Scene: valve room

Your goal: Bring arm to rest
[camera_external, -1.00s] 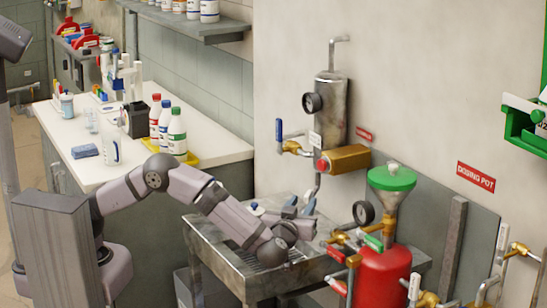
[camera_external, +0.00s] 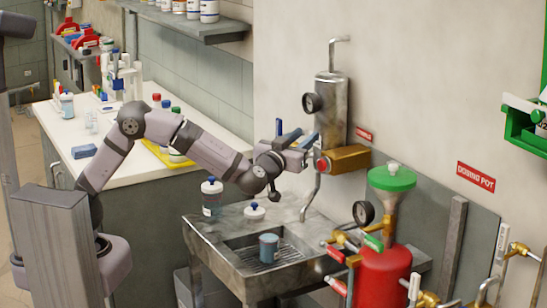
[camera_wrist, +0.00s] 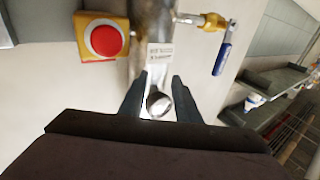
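My gripper (camera_external: 303,141) is raised in front of the wall unit, above the sink, with my arm stretched out to it. In the wrist view its two fingers (camera_wrist: 160,88) stand apart. The round end of a metal pipe (camera_wrist: 159,103) shows between them, but I cannot tell how far beyond the fingers it lies. Nothing is visibly held. The steel cylinder (camera_external: 332,112) and the brass block with a red button (camera_external: 346,160) are close to the gripper; the red button (camera_wrist: 106,41) also shows in the wrist view.
The sink (camera_external: 232,262) below holds a blue cup (camera_external: 268,247). A blue-handled valve (camera_wrist: 222,52) is near the gripper. The red dosing pot (camera_external: 383,275) stands right.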

